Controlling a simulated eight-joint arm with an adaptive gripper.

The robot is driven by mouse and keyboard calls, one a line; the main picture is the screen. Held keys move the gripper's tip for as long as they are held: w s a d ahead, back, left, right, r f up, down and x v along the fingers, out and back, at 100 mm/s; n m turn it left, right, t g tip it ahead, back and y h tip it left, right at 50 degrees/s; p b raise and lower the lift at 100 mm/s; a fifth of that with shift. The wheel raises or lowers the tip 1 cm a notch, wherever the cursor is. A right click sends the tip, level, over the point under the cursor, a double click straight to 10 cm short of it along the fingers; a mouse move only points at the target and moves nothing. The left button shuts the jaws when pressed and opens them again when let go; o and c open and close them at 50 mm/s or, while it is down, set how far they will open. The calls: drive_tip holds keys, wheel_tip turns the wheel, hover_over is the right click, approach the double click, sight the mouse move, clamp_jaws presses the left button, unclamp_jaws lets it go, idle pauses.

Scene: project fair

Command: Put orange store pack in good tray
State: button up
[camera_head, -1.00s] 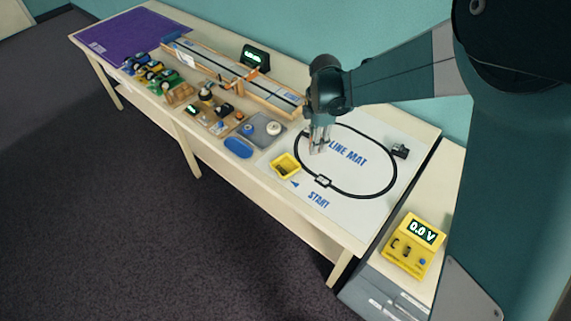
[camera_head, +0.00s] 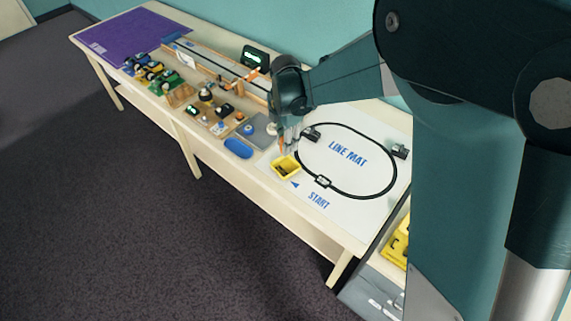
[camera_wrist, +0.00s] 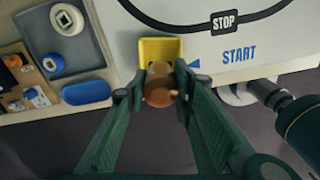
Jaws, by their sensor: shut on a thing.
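My gripper (camera_head: 286,145) is shut on an orange-brown rounded pack, which I take for the orange store pack (camera_wrist: 160,93). The pack is between the fingertips in the wrist view and only partly shows in the head view. A small open yellow tray (camera_head: 294,164) is on the near left corner of the line mat. It also shows in the wrist view (camera_wrist: 150,49), just beyond the pack, which overlaps its near edge. The pack looks held above or near the tray; the exact gap is unclear. I see no label naming the good tray.
Left of the yellow tray are a grey tray (camera_wrist: 48,38) with round parts and a blue oval dish (camera_wrist: 87,92). The line mat (camera_head: 349,170) has a black track and small black devices. Wooden boards and a ramp stand farther left.

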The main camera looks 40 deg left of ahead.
drive_tip(key=shift+f+b, duration=0.5)
drive_tip(key=shift+f, duration=2.55)
drive_tip(key=shift+f+b, duration=0.35)
drive_tip(key=shift+f, duration=1.55)
drive_tip(key=shift+f, duration=0.15)
drive_tip(key=o, duration=0.9)
wheel_tip(320, 180, up, 12)
drive_tip(key=shift+r+p, duration=0.15)
drive_tip(key=shift+p, duration=0.8)
